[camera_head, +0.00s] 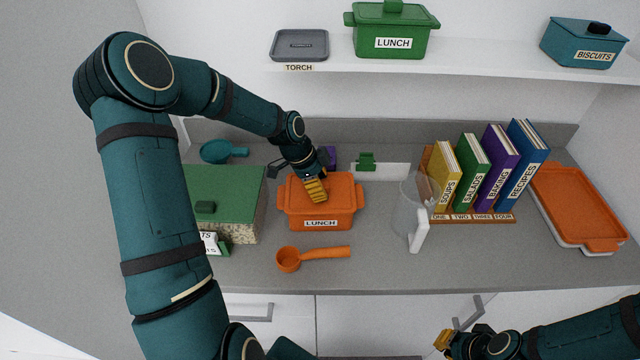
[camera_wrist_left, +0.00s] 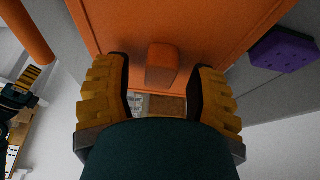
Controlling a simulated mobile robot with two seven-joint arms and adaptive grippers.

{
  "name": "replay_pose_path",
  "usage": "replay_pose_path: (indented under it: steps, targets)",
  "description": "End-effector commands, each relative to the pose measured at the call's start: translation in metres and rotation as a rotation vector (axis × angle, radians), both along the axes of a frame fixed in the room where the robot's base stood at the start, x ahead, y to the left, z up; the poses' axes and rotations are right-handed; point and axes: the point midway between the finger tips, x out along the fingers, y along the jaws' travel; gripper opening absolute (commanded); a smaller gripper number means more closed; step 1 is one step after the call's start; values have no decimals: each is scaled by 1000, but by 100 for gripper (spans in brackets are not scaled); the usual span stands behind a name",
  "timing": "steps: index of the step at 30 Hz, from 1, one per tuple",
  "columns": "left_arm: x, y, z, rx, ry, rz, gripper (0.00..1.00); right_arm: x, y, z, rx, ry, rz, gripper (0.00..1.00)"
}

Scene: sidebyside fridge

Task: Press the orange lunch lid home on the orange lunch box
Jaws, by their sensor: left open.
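The orange lunch box (camera_head: 320,222), labelled LUNCH, sits on the grey counter. The orange lunch lid (camera_head: 342,190) lies on top of it; I cannot tell whether it is fully seated. My left gripper (camera_head: 316,192) is over the lid, pointing down, and hides part of it. In the left wrist view the lid (camera_wrist_left: 205,25) fills the upper middle, with its knob (camera_wrist_left: 162,65) between the two open yellow fingers, apart from both. My right gripper (camera_head: 456,342) is low at the front right, away from the box; its jaws are unclear.
An orange scoop (camera_head: 320,253) lies in front of the box. A green-lidded box (camera_head: 225,190) stands left. A clear jug (camera_head: 408,210), several upright books (camera_head: 475,170) and an orange-lidded tray (camera_head: 580,205) stand right. A shelf (camera_head: 480,68) runs above. Counter is bare between scoop and jug.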

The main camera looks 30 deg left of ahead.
Motion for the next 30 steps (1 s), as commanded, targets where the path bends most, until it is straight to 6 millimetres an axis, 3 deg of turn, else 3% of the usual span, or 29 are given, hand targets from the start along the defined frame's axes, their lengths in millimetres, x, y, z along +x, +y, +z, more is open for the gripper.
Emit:
replay_pose_path:
  steps: [5, 18, 24, 30]
  targets:
    - [-3, 6, 16, 3, -3, 2, 57, 0, 0, 0, 0, 0, 0, 0]
    - [-21, 33, 92, 2, -1, 2, 57, 0, 0, 0, 0, 0, 0, 0]
    - [-24, 38, 108, 1, -2, 1, 57, 0, 0, 0, 0, 0, 0, 0]
    - [-25, 39, 111, 0, 0, -1, 57, 0, 0, 0, 0, 0, 0, 0]
